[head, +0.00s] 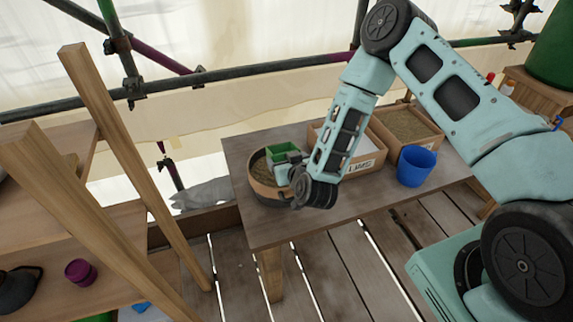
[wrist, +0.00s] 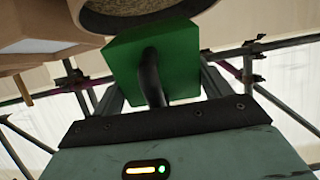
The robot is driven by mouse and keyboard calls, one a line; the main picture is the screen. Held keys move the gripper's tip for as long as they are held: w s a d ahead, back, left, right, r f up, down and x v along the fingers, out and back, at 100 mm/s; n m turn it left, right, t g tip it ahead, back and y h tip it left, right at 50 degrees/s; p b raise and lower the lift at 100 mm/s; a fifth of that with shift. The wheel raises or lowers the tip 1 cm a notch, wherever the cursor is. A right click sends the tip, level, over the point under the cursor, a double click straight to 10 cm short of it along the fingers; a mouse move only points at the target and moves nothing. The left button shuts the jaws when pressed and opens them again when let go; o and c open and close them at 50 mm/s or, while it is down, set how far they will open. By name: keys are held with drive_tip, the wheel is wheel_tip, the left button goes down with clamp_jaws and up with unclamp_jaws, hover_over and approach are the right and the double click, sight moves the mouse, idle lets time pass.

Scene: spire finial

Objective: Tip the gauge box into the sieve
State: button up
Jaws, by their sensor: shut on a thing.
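The green gauge box (head: 283,151) is in my gripper (head: 297,160), over the back right part of the round sieve (head: 268,191) in the head view. In the wrist view the box (wrist: 185,58) shows its green outside and a dark curved handle (wrist: 150,78), with my gripper's fingers around the handle. The sieve's rim (wrist: 150,22) shows at the top of that view, with grainy brown material inside. My gripper is shut on the gauge box. The box's tilt and contents are hard to make out.
The sieve stands at the left end of a wooden table (head: 300,226). A labelled box of white powder (head: 366,163), a box of brown sand (head: 410,126) and a blue bucket (head: 417,167) stand to the right. Wooden shelving (head: 110,150) is at the left. The table's front is clear.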

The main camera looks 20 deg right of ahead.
drive_tip(key=shift+w+r+t+b, duration=0.15)
drive_tip(key=shift+t+b, duration=0.8)
drive_tip(key=shift+b, duration=0.75)
drive_tip(key=shift+w+r+t+b, duration=0.1)
drive_tip(key=shift+t+b, duration=0.85)
drive_tip(key=shift+b, duration=0.7)
drive_tip(key=shift+r+b, duration=0.15)
drive_tip(key=shift+b, duration=0.15)
drive_tip(key=shift+r+t, duration=0.1)
drive_tip(key=shift+t, duration=0.2)
drive_tip(key=shift+s, duration=0.15)
